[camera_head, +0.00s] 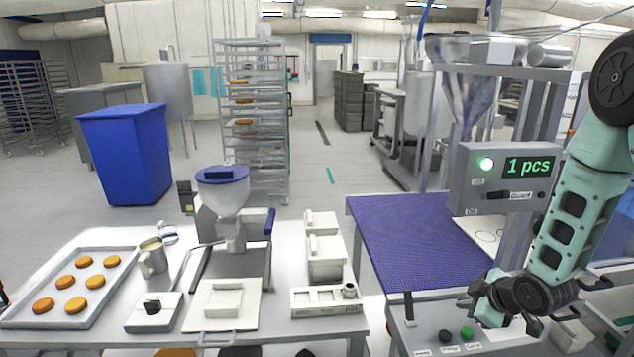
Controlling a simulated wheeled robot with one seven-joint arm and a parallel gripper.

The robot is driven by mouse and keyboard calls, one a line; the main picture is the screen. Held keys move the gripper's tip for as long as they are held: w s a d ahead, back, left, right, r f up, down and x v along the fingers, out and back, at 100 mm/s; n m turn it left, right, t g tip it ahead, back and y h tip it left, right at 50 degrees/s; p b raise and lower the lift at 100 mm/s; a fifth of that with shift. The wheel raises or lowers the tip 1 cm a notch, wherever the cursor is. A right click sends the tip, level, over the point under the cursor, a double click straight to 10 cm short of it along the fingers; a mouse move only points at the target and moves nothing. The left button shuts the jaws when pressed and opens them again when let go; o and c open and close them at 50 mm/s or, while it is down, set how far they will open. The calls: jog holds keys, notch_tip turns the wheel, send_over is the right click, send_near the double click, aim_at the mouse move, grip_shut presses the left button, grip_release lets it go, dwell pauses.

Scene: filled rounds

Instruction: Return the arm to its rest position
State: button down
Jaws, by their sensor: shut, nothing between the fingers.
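My arm (582,205) shows at the right as pale green links with dark joints. It reaches down from the upper right toward the front of the machine with the blue belt. My gripper (486,298) is at the lower end of the arm, over the control panel (440,325) at the belt's front edge. It is shut and holds nothing. It is near the panel's black and green buttons (466,334); I cannot tell if it touches the panel. Part of the arm is cut off by the right edge.
A display box (503,178) reading "1 pcs" stands beside the arm. The blue belt (420,240) is bare. On the white table, left, are a tray (100,252) of several filled rounds, a metal jug (152,258) and a hopper machine (222,200). A blue bin (125,155) stands behind.

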jog(key=s+a+r+m+g+b, duration=0.1)
jog(key=s+a+r+g+b, duration=0.15)
jog(key=s+a, duration=0.4)
jog(key=s+a+r+m+g+b, duration=0.15)
jog(key=s+a+r, duration=0.25)
jog(key=a, duration=0.6)
jog(key=s+a+r+g, duration=0.2)
jog(key=s+a, duration=0.1)
jog(key=s, duration=0.6)
jog(key=s+a+r+g+h+b, duration=0.1)
jog(key=s+a+r+g, duration=0.1)
jog(key=s, duration=0.8)
jog(key=shift+s+a+r+m, duration=0.2)
jog(key=shift+a+r+m, duration=0.15)
jog(key=shift+a+r, duration=0.25)
jog(key=shift+w+a+f, duration=0.1)
dwell(3.8)
